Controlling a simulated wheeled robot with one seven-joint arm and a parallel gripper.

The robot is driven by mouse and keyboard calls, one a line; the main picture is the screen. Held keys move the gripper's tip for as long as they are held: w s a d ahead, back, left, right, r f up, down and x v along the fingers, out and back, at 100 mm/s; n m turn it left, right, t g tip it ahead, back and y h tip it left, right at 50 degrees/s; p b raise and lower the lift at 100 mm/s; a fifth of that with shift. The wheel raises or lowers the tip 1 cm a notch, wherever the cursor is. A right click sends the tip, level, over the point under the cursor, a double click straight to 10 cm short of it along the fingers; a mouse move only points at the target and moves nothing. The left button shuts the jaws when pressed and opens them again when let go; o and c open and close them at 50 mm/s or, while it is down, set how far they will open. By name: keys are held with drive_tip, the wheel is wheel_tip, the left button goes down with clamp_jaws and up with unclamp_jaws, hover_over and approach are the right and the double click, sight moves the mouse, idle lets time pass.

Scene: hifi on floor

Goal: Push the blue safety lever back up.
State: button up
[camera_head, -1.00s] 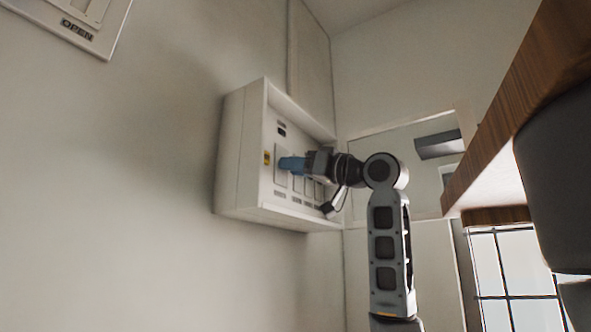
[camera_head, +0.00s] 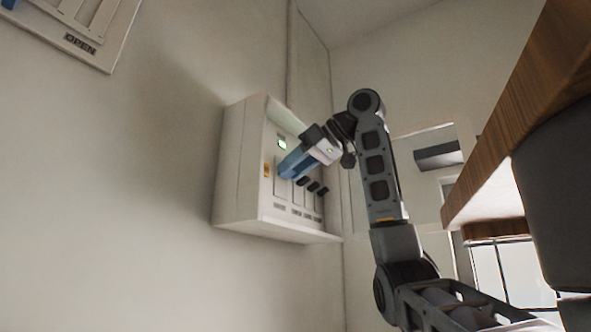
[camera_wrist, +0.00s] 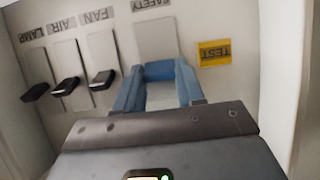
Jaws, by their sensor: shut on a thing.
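The lever shows in the wrist view as a blue bar across my fingertips. My gripper (camera_head: 290,167) has blue fingers and reaches the panel from the right, tilted down and left. It is shut on the safety lever. In the head view the fingers hide the lever, so its exact angle is hard to tell.
Several black levers (camera_wrist: 68,84) stand beside the safety lever, labelled LAMP, AIR and FAN. A yellow TEST label (camera_wrist: 214,53) is on its other side. A green light (camera_head: 282,143) glows on the panel. A wooden ledge (camera_head: 530,85) hangs at the right.

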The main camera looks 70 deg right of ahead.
drive_tip(key=shift+w+r, duration=0.1)
idle(0.3)
drive_tip(key=o, duration=1)
drive_tip(key=shift+o, duration=0.2)
drive_tip(key=v, duration=0.7)
drive_tip(key=shift+s+r, duration=0.3)
